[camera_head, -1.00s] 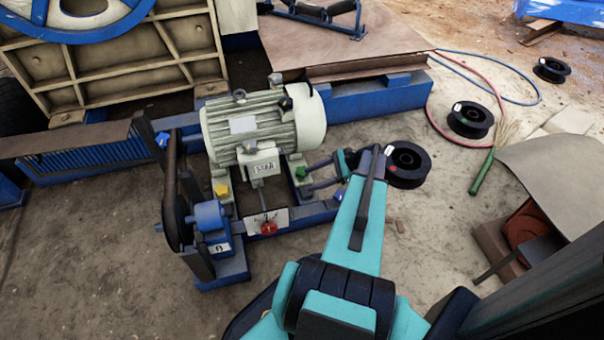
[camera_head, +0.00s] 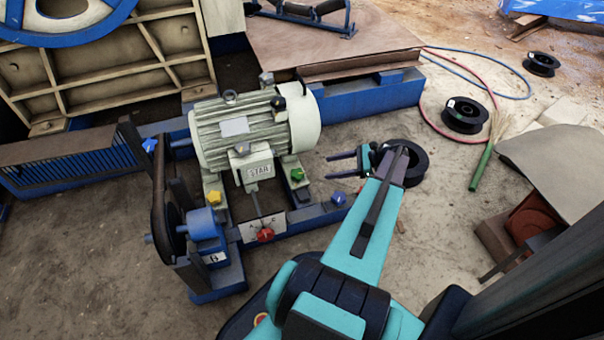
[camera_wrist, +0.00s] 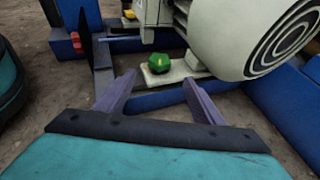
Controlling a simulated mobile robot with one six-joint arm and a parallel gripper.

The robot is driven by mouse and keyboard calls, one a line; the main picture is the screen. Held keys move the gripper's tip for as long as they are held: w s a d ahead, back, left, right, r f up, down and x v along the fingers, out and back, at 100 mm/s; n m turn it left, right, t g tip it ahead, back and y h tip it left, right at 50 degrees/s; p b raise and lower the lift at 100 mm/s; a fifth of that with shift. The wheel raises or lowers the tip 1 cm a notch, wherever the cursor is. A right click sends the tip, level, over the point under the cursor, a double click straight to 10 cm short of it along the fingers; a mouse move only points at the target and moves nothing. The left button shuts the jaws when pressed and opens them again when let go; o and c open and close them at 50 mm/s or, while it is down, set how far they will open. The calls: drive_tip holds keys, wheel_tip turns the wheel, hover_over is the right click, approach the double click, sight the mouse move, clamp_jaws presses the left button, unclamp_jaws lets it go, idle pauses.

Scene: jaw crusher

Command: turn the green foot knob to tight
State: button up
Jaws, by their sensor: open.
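The green foot knob (camera_head: 297,175) sits on the pale foot of the motor (camera_head: 250,130), at its right end near the blue rail. In the wrist view the green knob (camera_wrist: 159,63) lies beyond and between the fingertips, with a small yellowish mark on top. My gripper (camera_head: 342,167) is open and empty, to the right of the knob, with its fingers pointing left towards it. In the wrist view my gripper (camera_wrist: 160,80) shows both fingers spread wide, apart from the knob.
A yellow knob (camera_head: 214,198) sits on the motor's left foot. Blue knobs (camera_head: 338,198) and a red knob (camera_head: 265,235) are on the blue frame nearby. The motor body overhangs beside the green knob. Black spools (camera_head: 465,115) and a hose lie on the ground at right.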

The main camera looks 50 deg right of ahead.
sight(299, 173)
drive_tip(key=b+x, duration=0.5)
drive_tip(key=x, duration=0.8)
drive_tip(key=shift+w+a+f, duration=0.1)
drive_tip(key=shift+w+a, duration=0.1)
drive_tip(key=shift+a, duration=0.05)
drive_tip(key=c, duration=1)
